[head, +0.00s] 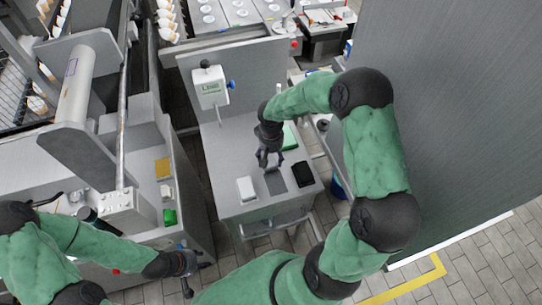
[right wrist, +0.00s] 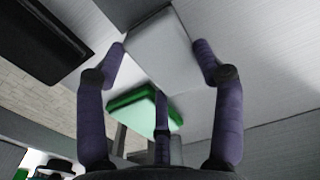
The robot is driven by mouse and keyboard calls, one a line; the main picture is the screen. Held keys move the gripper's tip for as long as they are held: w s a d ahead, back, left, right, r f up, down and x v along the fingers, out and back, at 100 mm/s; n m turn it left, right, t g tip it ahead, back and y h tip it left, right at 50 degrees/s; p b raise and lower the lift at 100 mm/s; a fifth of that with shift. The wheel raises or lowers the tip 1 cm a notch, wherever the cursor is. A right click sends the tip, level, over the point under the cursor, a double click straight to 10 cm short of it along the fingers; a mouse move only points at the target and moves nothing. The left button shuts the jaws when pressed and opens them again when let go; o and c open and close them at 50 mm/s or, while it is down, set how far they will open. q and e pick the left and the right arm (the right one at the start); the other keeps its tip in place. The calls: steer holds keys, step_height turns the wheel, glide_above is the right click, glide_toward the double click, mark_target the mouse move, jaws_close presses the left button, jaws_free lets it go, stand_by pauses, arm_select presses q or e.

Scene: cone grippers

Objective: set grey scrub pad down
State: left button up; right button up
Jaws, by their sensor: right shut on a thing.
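The grey scrub pad (head: 275,183) is a flat grey rectangle at the small metal table (head: 228,150) in the head view. My right gripper (head: 269,160) is at its far edge, pointing down. In the right wrist view the pad (right wrist: 155,45) lies between the left and right fingertips of my right gripper (right wrist: 160,50), which is shut on it. I cannot tell whether the pad touches the table. My left gripper (head: 188,262) is low at the left, away from the table; its fingers are too small to judge.
A white block (head: 246,188) lies left of the pad and a black pad (head: 302,174) right of it, both close. A green pad (head: 289,137) lies behind, partly hidden by my right arm. A dispenser (head: 211,88) is on the back panel. The table's left part is clear.

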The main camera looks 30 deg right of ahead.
steer(key=shift+f, duration=0.1)
steer(key=o, duration=0.9)
steer(key=shift+o, duration=0.2)
